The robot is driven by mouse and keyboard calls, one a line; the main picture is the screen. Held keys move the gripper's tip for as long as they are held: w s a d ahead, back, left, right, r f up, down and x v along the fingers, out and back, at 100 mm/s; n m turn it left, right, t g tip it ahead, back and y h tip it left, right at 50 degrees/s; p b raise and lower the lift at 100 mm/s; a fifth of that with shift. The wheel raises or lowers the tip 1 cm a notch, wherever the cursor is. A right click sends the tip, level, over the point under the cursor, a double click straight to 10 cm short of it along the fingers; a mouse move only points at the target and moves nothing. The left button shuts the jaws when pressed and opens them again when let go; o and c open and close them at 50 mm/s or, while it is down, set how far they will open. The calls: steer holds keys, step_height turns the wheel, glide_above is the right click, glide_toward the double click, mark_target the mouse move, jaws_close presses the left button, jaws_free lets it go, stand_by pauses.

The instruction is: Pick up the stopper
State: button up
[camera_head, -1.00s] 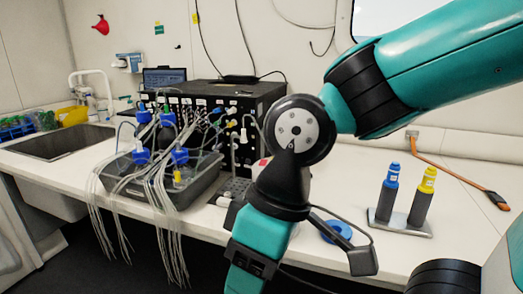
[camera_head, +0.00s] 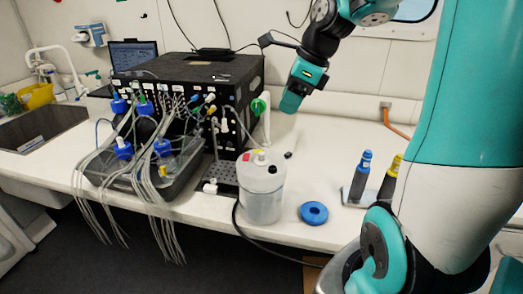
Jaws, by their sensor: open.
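My gripper (camera_head: 293,101) hangs from the arm at the upper middle, pointing down above the back of the white bench. It is seen side-on and holds nothing that I can see. A small black piece (camera_head: 287,155) lies on the bench behind the white container and may be the stopper; it is too small to tell. My gripper is above it and clearly apart from it. A blue ring-shaped piece (camera_head: 314,212) lies flat near the bench's front edge, right of the container. I cannot tell for certain which of these is the stopper.
A translucent white container (camera_head: 262,200) stands at the bench's front edge. A black instrument (camera_head: 195,75) and a grey tray (camera_head: 110,178) with blue-capped bottles and hanging tubes stand left. Blue-capped (camera_head: 361,178) and yellow-capped (camera_head: 389,181) tubes stand right. The bench below my gripper is mostly clear.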

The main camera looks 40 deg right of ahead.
steer(key=p, duration=0.1)
glide_above(263, 153)
steer(key=s, duration=0.2)
steer(key=shift+m, duration=0.3)
steer(key=f, duration=1.1)
steer(key=shift+d, duration=0.35)
steer(key=shift+d+p+x, duration=0.2)
steer(key=shift+p+x, duration=0.9)
steer(key=shift+x, duration=1.5)
steer(key=shift+w, duration=0.2)
steer(key=shift+c, duration=0.5)
jaws_close()
